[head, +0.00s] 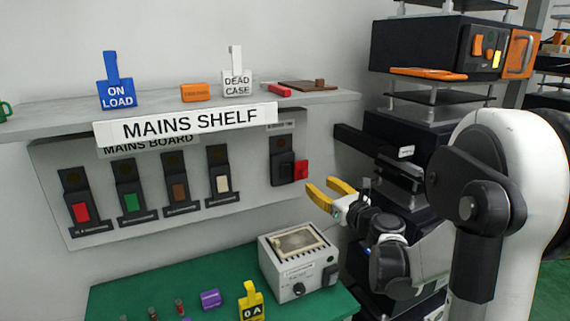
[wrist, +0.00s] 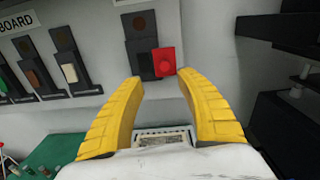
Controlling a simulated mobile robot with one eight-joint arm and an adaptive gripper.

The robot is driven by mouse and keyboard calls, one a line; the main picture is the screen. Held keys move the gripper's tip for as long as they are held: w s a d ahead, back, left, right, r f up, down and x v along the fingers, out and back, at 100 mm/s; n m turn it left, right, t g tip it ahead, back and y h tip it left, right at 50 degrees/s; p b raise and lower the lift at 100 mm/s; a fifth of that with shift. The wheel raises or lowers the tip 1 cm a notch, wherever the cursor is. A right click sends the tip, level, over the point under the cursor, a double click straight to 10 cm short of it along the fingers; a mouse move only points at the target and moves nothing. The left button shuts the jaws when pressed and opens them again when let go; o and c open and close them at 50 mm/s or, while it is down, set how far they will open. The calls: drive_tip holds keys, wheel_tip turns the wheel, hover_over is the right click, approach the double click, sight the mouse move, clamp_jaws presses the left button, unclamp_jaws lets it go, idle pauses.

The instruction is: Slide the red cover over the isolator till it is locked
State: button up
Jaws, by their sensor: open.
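The red cover (head: 301,170) sits at the right side of the black isolator (head: 283,166), at the right end of the mains board. In the wrist view the red cover (wrist: 164,61) stands beside the dark isolator body (wrist: 145,66), which is largely uncovered. My gripper (head: 326,192) has yellow fingers, open and empty, to the right of the cover and a little below it in the head view. In the wrist view my gripper (wrist: 160,78) has its fingertips spread just below the cover, apart from it as far as I can tell.
The mains board (head: 255,195) carries several other switches to the left. A shelf (head: 310,98) with tags and small items overhangs it. A grey instrument box (head: 298,284) stands on the green bench (head: 130,296) below. A dark equipment rack (head: 400,120) stands to the right.

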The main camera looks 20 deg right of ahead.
sight(306, 171)
drive_tip(key=shift+m, duration=0.4)
drive_tip(key=w, duration=0.7)
drive_tip(key=w+b, duration=0.1)
drive_tip(key=w, duration=0.3)
drive_tip(key=shift+d, duration=0.25)
drive_tip(key=shift+r, duration=0.1)
drive_tip(key=shift+s, duration=0.1)
clamp_jaws()
